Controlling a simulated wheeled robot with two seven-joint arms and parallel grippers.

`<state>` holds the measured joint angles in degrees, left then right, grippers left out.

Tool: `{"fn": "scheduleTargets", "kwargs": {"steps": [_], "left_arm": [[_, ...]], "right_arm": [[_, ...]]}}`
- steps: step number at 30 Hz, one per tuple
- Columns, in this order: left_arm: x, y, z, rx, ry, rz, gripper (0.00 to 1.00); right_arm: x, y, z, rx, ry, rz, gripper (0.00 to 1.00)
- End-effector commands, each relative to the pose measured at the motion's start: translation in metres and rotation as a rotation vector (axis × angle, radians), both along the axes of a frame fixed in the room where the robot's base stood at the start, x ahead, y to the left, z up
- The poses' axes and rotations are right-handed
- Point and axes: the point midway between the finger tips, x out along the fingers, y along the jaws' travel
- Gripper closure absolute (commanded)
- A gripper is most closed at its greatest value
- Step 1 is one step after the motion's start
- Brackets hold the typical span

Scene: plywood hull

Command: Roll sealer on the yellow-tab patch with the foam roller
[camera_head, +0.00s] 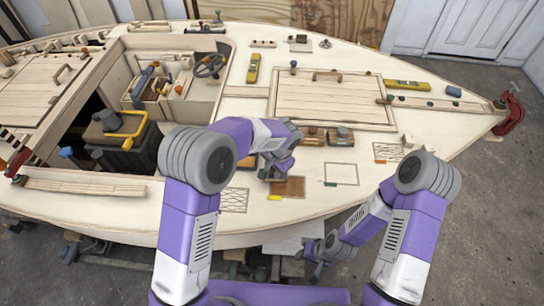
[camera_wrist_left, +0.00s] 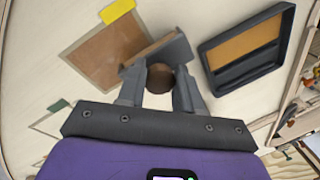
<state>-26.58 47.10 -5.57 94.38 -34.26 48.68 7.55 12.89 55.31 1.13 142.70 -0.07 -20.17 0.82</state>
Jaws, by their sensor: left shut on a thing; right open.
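My left gripper (camera_head: 279,172) is over the deck beside the yellow-tab patch (camera_head: 292,187), a brown square with a yellow tab (camera_head: 274,198). In the left wrist view the patch (camera_wrist_left: 100,58) is evenly brown, with its yellow tab (camera_wrist_left: 117,10) at the top. The left fingers (camera_wrist_left: 160,92) are shut on the foam roller (camera_wrist_left: 158,50); its round brown handle end shows between them. The roller's head overlaps the patch's right edge in that view; I cannot tell whether it touches. My right gripper (camera_head: 317,260) is open and empty, low by the hull's near side.
A dark tray (camera_wrist_left: 248,50) with an orange-brown floor lies right of the roller. A green-tab patch (camera_head: 341,174) and an orange-tab patch (camera_head: 388,152) lie farther right on the deck. Brown-and-black blocks (camera_head: 340,137) stand behind. A hatched square (camera_head: 234,200) is at left.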

Motion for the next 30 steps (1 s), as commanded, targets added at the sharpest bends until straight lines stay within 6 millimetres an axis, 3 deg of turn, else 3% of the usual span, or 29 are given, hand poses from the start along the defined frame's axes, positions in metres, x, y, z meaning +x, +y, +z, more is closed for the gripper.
{"fn": "scheduleTargets", "kwargs": {"steps": [11,24,30], "left_arm": [[-0.001,-0.027,-0.003,0.000,-0.001,0.014,1.00],[0.000,0.004,-0.004,0.001,0.001,-0.005,1.00],[0.000,0.004,0.025,-0.001,-0.001,-0.006,1.00]], "right_arm": [[0.000,0.000,0.004,0.000,-0.001,0.000,0.57],[0.000,0.000,0.002,0.000,-0.001,0.000,0.57],[0.000,0.000,0.018,0.000,-0.001,0.000,0.57]]}}
